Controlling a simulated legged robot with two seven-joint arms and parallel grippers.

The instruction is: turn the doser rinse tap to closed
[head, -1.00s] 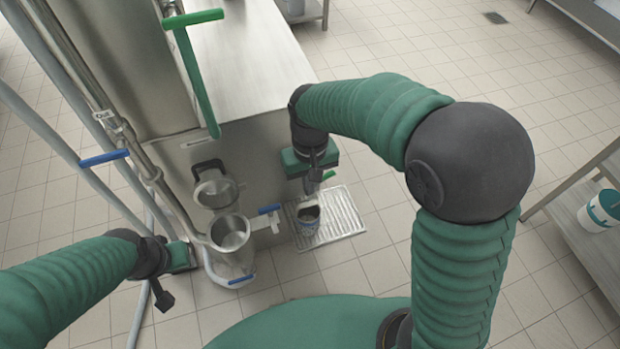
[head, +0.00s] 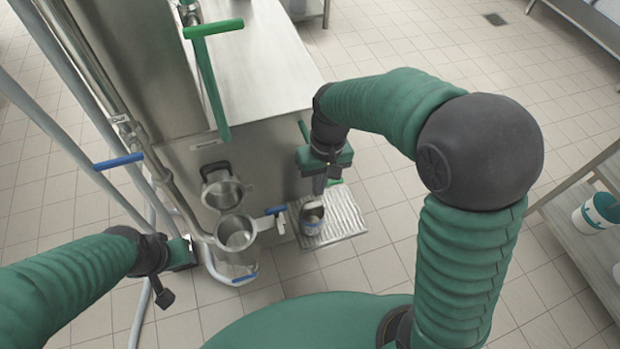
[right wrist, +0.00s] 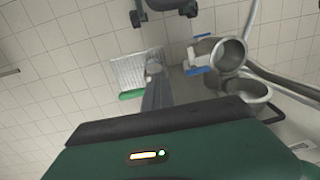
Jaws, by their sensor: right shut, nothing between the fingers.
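My right gripper (head: 319,190) points down in front of the machine's end face, shut and empty. It also shows in the right wrist view (right wrist: 154,80). A small green handle (head: 334,182) sits close beside its fingers; it also shows in the right wrist view (right wrist: 132,95). I cannot tell whether they touch. A blue tap handle (head: 275,210) is left of the gripper, beside the lower steel pot (head: 236,233). No label shows which handle is the doser rinse tap. My left gripper (head: 184,254) is at the pipes, its fingers unclear.
A cup (head: 312,213) stands on the ribbed tray (head: 350,218) below the right gripper. A blue handle (head: 119,161) is on the left pipe, and another (head: 243,280) is low down. A green T-handle (head: 212,28) rises above the machine top (head: 260,60).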

